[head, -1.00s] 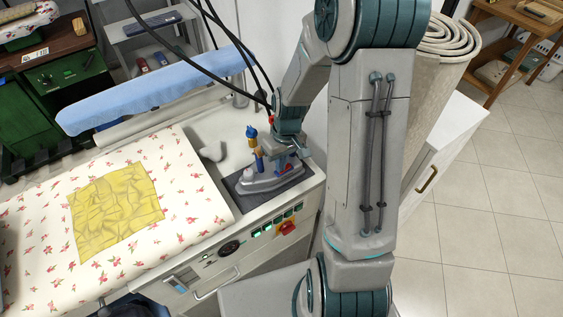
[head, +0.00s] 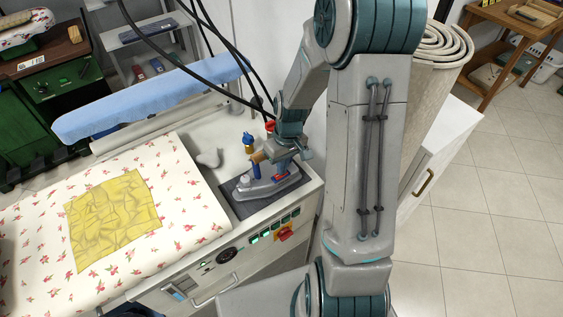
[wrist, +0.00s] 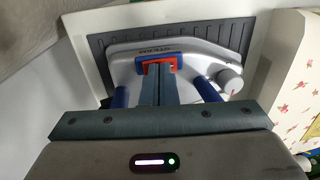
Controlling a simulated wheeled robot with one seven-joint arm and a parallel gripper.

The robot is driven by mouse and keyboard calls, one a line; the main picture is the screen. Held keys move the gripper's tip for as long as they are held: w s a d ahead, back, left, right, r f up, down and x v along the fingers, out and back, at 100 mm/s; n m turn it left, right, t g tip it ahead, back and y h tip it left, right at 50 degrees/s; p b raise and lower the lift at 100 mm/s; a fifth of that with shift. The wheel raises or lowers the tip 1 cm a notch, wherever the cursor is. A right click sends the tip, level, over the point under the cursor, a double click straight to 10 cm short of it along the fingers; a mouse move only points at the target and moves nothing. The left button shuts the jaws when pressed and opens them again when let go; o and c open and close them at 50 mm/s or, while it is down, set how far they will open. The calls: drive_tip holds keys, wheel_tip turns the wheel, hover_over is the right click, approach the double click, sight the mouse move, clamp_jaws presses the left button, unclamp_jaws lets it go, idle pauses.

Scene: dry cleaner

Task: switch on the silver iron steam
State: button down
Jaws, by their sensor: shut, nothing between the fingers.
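The silver iron (head: 262,187) rests on a dark ribbed mat (head: 228,193) at the right end of the ironing table. It has blue handle posts and a wooden grip (head: 259,157). In the wrist view the iron (wrist: 130,68) has a pale dial (wrist: 230,80) with a red mark and a red part in a blue frame (wrist: 158,61). My gripper (wrist: 158,72) is shut and empty, with its fingertips at that red part. Whether they touch it cannot be told. In the head view my gripper (head: 282,168) is low over the iron's right part and partly hides it.
A yellow cloth (head: 110,215) lies on the flowered board (head: 185,225). A blue padded arm (head: 150,98) stands behind it. Green-lit buttons (head: 265,234) and a red-yellow switch (head: 285,233) sit on the table front. Black cables hang above. A rolled carpet (head: 425,100) stands right.

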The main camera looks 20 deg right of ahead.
sight(278, 176)
drive_tip(key=r+p, duration=0.1)
drive_tip(key=r, duration=0.1)
drive_tip(key=r+p, duration=0.2)
drive_tip(key=shift+a+r, duration=0.2)
drive_tip(key=shift+r, duration=0.1)
drive_tip(key=shift+r+b, duration=0.35)
drive_tip(key=shift+b, duration=0.05)
wheel_tip(278, 176, up, 9)
drive_tip(key=a+b, duration=0.1)
drive_tip(key=shift+s+f, duration=0.2)
drive_tip(key=shift+s, duration=0.05)
drive_tip(key=shift+a, duration=0.1)
drive_tip(key=s+r+m+t, duration=0.1)
drive_tip(key=s+r+t, duration=0.1)
drive_tip(key=s+r, duration=0.2)
drive_tip(key=s+a+r+m+t+h, duration=0.1)
drive_tip(key=s+r, duration=0.4)
drive_tip(key=s, duration=0.6)
drive_tip(key=shift+m+t, duration=0.6)
